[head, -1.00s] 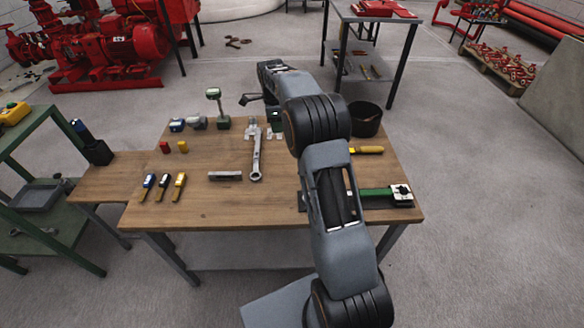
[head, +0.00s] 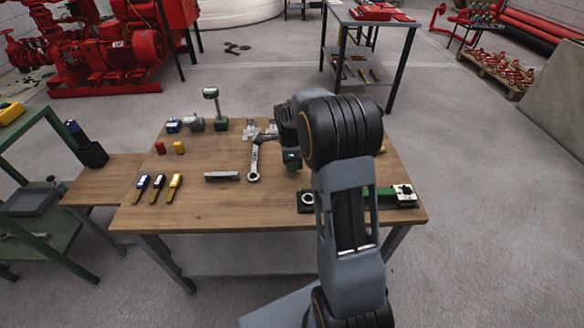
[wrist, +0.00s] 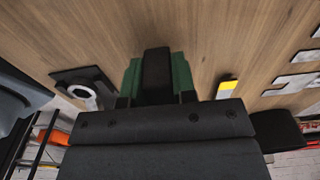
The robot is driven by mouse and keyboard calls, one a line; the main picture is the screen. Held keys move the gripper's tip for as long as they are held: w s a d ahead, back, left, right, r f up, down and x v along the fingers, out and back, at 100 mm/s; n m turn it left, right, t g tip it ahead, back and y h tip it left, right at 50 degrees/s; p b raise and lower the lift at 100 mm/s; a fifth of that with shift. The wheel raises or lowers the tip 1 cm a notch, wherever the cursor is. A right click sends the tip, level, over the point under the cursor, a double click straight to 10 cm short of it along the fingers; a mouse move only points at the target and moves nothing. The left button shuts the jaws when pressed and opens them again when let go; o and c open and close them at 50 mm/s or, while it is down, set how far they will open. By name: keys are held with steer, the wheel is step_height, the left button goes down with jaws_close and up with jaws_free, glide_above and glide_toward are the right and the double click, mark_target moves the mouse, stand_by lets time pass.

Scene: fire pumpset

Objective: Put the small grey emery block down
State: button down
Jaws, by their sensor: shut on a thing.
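My gripper (head: 291,160) is over the wooden table, right of the spanner, pointing down. In the wrist view its green fingers (wrist: 157,80) are shut on a small dark grey block (wrist: 157,72), which I take to be the emery block. The block's lower end and its gap to the tabletop (wrist: 190,25) cannot be judged. In the head view the block is not clearly distinguishable from the gripper.
A spanner (head: 254,160) and a grey bar (head: 222,176) lie left of my gripper. A black plate with a pale ring (head: 307,199) lies nearer. Several yellow, blue and black-handled tools (head: 175,187) lie at left. The front middle tabletop (head: 235,210) is bare.

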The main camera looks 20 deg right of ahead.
steer(key=shift+f, duration=0.95)
steer(key=shift+f, duration=0.15)
steer(key=c, duration=0.9)
jaws_free()
